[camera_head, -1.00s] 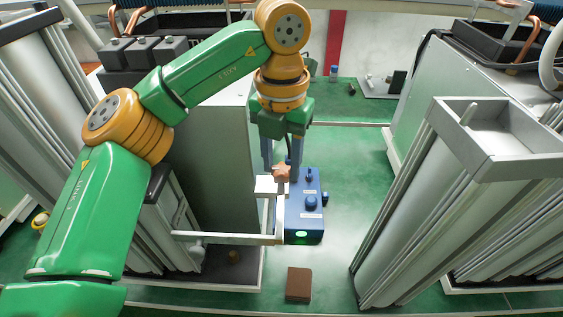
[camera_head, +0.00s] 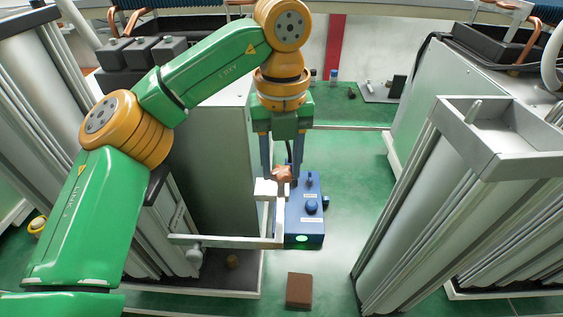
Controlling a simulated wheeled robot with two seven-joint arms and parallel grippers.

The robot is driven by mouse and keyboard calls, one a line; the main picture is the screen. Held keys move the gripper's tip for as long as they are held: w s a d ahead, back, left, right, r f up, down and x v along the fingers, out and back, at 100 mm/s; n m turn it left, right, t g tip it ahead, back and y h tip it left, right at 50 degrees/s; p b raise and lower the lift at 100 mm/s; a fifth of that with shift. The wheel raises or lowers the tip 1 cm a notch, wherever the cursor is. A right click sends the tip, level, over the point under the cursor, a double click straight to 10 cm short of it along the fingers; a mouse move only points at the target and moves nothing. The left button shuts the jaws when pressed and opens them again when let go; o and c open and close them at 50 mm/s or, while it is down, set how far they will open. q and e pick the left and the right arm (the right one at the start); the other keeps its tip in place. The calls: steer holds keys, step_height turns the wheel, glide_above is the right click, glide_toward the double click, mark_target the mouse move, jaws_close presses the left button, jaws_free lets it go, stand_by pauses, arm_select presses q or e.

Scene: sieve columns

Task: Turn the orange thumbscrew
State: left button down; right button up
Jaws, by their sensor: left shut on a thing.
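The orange thumbscrew (camera_head: 282,174) is a small lobed knob at the top of a pale bracket (camera_head: 225,241), beside a white block (camera_head: 265,189). My left gripper (camera_head: 281,172) points down from above, with one blue-grey finger on each side of the thumbscrew, and is shut on it. The fingers hide part of its sides. My right gripper is not in view.
A blue box (camera_head: 304,237) with knobs and a lit green button stands right behind the bracket. A brown block (camera_head: 299,289) lies on the green floor in front. Tall grey columns (camera_head: 425,200) stand to the right. Green floor is clear between box and columns.

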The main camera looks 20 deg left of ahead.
mark_target(281, 170)
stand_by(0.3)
arm_select(q)
steer(key=shift+c, duration=2)
jaws_free()
steer(key=shift+r, duration=0.1)
step_height(281, 170, up, 6)
steer(key=p, duration=0.2)
steer(key=shift+r+p, duration=0.2)
steer(key=shift+p, duration=0.1)
steer(key=shift+r, duration=0.4)
steer(key=shift+f, duration=0.1)
